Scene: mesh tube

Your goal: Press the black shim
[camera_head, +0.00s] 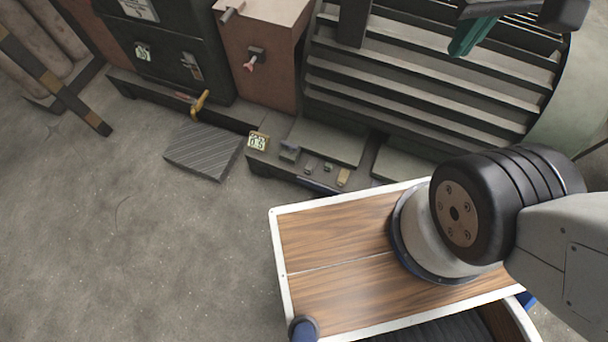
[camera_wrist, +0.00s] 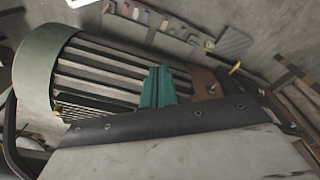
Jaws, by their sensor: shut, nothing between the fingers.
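Several small blocks sit in a row on a low ledge at the foot of the machine. They include a grey-green block (camera_head: 290,151), a small dark grey block (camera_head: 311,166), a small green block (camera_head: 328,166) and a tan block (camera_head: 343,177). I cannot tell which of them is the black shim. The row also shows, small and blurred, at the top of the wrist view. My gripper (camera_head: 472,36) has teal fingers and is shut and empty. It is in front of the slatted drum, well apart from the blocks. The fingers also show in the wrist view (camera_wrist: 157,87).
The large slatted drum (camera_head: 430,85) stands behind the ledge. A brown box (camera_head: 265,60) with a red-tipped knob, a dark cabinet (camera_head: 165,40) and a yellow handle (camera_head: 199,104) are to the left. A ribbed grey plate (camera_head: 203,150) lies on the floor. Open floor is at left.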

